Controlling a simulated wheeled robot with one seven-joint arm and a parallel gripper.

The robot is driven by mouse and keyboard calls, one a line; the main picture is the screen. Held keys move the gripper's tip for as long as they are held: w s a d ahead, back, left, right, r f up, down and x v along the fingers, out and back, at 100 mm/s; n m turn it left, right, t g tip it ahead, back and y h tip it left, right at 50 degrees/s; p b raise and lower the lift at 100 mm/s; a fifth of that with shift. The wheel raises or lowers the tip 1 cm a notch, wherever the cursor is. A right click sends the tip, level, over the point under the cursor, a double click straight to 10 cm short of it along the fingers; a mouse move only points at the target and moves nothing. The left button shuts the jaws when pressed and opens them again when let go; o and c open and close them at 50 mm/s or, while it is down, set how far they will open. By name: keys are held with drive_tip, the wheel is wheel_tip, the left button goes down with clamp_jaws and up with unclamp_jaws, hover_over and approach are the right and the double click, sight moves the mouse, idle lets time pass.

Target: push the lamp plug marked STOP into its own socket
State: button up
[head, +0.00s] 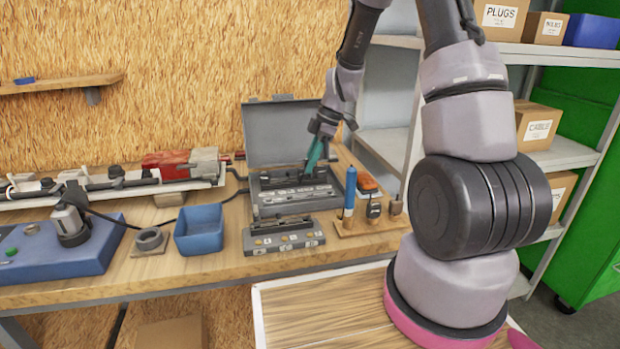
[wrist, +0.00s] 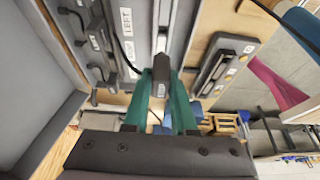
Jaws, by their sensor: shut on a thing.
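My gripper (head: 313,163) reaches down into an open grey case (head: 268,135) on the workbench. In the wrist view its green fingers (wrist: 161,80) are shut on a small dark plug (wrist: 161,67). A small white label shows between the fingers, but I cannot read it as STOP. Other dark plugs with white labels lie in the case, and one label (wrist: 126,21) reads LEFT. A grey socket block (head: 284,238) with marked positions on its front stands just in front of the case. It also shows to the right of the fingers in the wrist view (wrist: 213,82).
A blue bin (head: 200,230) and a metal ring (head: 149,240) are left of the socket block. A blue-handled tool (head: 350,190) and other tools stand right. A light bar (head: 110,185) lies behind left. Shelves with boxes (head: 538,125) stand at right.

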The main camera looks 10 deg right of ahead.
drive_tip(key=shift+r, duration=1.35)
drive_tip(key=shift+w, duration=0.1)
drive_tip(key=w+a+f, duration=0.2)
drive_tip(key=w+a, duration=0.4)
drive_tip(key=w, duration=0.3)
drive_tip(key=shift+w+f, duration=0.25)
drive_tip(key=shift+w, duration=0.15)
drive_tip(key=shift+a, duration=0.1)
drive_tip(key=shift+f, duration=1.75)
drive_tip(key=shift+f, duration=0.15)
drive_tip(key=shift+f, duration=0.3)
